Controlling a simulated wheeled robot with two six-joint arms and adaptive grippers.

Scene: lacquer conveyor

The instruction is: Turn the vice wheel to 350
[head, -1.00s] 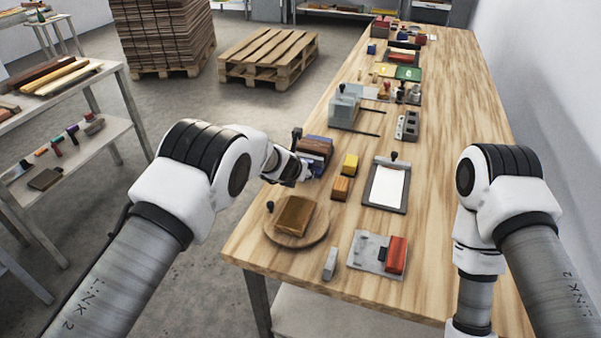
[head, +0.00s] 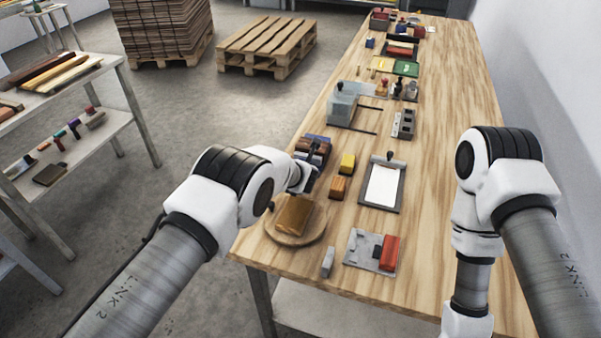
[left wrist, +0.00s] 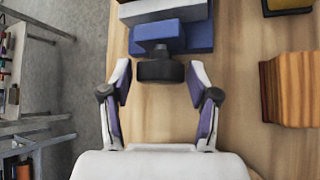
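The vice (head: 311,146) stands on the left edge of the long wooden table, with blue and brown parts; my left arm partly covers it in the head view. In the left wrist view the blue vice block (left wrist: 172,36) is at the top, with the dark round wheel (left wrist: 160,72) on its near side. My left gripper (left wrist: 160,78) is open, its two fingers on either side of the wheel with gaps visible; I cannot tell its depth relative to the wheel. No dial or number is readable. My right gripper is out of view; only the right arm shows.
Right of the vice are a yellow block (head: 347,163), an orange-brown wood block (head: 338,188) and a clipboard (head: 398,200). Nearer are a round board (head: 275,233) bearing a brown block and a grey plate (head: 357,248) with a red block. The table's right side is clear.

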